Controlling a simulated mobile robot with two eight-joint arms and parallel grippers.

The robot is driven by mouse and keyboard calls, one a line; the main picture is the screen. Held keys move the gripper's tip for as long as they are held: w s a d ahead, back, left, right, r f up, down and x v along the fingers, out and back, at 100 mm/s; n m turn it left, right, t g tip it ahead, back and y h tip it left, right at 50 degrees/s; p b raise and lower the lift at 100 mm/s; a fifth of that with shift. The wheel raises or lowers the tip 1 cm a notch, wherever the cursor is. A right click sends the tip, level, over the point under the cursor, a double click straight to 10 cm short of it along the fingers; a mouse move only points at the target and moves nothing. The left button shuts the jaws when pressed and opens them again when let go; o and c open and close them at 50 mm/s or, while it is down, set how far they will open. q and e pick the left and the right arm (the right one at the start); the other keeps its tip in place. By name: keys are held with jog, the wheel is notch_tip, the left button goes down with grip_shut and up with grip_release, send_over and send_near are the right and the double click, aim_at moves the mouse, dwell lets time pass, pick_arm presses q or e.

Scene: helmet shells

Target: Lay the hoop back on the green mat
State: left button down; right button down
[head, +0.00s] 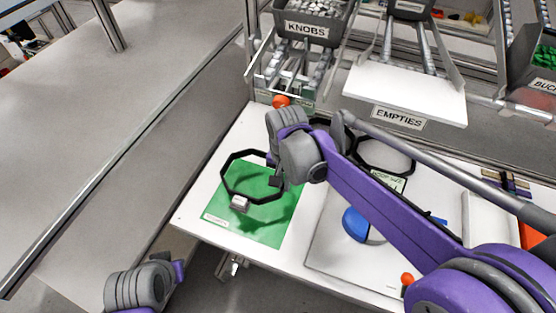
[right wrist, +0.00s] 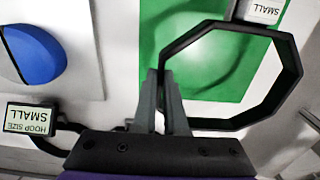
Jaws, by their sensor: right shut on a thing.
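The hoop (head: 224,178) is a black, many-sided ring with a small white tag (head: 240,203). The tag reads SMALL in the right wrist view (right wrist: 263,10). My right gripper (head: 275,181) is shut on the hoop's rim, at the side nearest my arm. In the right wrist view the fingers (right wrist: 165,85) pinch the rim, and the hoop (right wrist: 289,66) spreads out to their right. The hoop appears over the green mat (head: 268,228), overhanging its left edge; the gap between them is hard to judge. My left gripper is out of view; only part of that arm shows.
A blue shell (head: 355,224) sits on a white board (head: 325,250) right of the mat. Another black hoop (head: 385,171) lies behind, near a HOOP SIZE label. A KNOBS bin (head: 308,28) and an EMPTIES shelf (head: 405,90) stand at the back. An orange knob (head: 281,101) is behind the mat.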

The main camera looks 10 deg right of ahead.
aim_at(283, 202)
jog(key=shift+w+f, duration=0.1)
jog(key=shift+w, duration=0.15)
jog(key=shift+s+f+b, duration=0.25)
jog(key=shift+f+b, duration=0.35)
jog(key=shift+f, duration=0.15)
jog(key=shift+w+f+b, duration=0.1)
jog(key=shift+f+b, duration=1.8)
jog(key=shift+f, duration=0.7)
jog(key=shift+f+b, duration=0.4)
jog(key=shift+f, duration=0.2)
jog(key=c, duration=0.9)
grip_release()
jog(key=shift+r, duration=0.1)
notch_tip(283, 202, up, 11)
jog(key=shift+f+p, duration=0.1)
jog(key=shift+p, duration=0.7)
